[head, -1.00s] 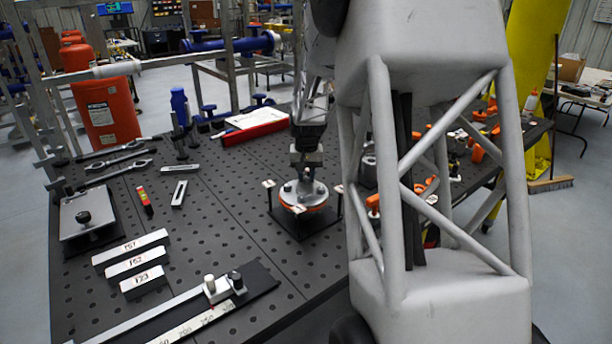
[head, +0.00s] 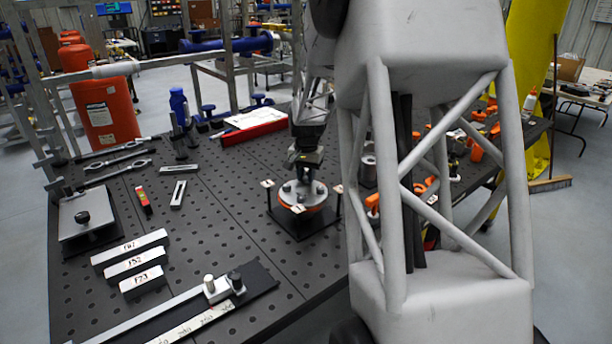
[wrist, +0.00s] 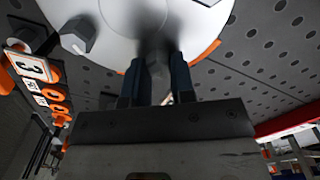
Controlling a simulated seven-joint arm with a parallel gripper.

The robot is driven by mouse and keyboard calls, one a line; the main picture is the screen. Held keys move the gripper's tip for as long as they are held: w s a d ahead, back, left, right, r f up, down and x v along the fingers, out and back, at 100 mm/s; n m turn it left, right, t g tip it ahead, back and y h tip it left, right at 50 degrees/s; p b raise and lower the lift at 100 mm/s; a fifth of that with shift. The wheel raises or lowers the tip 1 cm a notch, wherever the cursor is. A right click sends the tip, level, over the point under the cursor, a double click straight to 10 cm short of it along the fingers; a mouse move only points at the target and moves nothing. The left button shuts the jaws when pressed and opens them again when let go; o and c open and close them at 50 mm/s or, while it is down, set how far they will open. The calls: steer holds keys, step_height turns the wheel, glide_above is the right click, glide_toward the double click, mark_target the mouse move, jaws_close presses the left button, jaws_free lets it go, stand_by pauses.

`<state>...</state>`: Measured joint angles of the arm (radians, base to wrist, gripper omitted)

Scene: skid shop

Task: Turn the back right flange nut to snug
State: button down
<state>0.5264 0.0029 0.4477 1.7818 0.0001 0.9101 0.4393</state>
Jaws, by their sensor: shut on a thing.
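The round grey flange (head: 312,200) with an orange ring under its rim sits on a dark square base on the bench. Several nuts or studs stand on it, small in the head view. My gripper (head: 303,174) points down over its back part. In the wrist view my gripper (wrist: 161,65) has its two dark blue fingers close together at the flange face (wrist: 120,50), shut on the back right flange nut, which the fingers and blur hide. Another hex nut (wrist: 78,35) shows clear of the fingers at the left.
Marked bars (head: 135,262), tools and a sliding gauge (head: 222,288) lie to the left. Orange parts (head: 425,188) lie to the right, partly behind my arm.

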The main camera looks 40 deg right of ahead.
mark_target(306, 177)
steer(key=c, duration=1)
jaws_free()
steer(key=shift+o, duration=0.2)
steer(key=shift+r, duration=0.2)
steer(key=shift+r, duration=3.75)
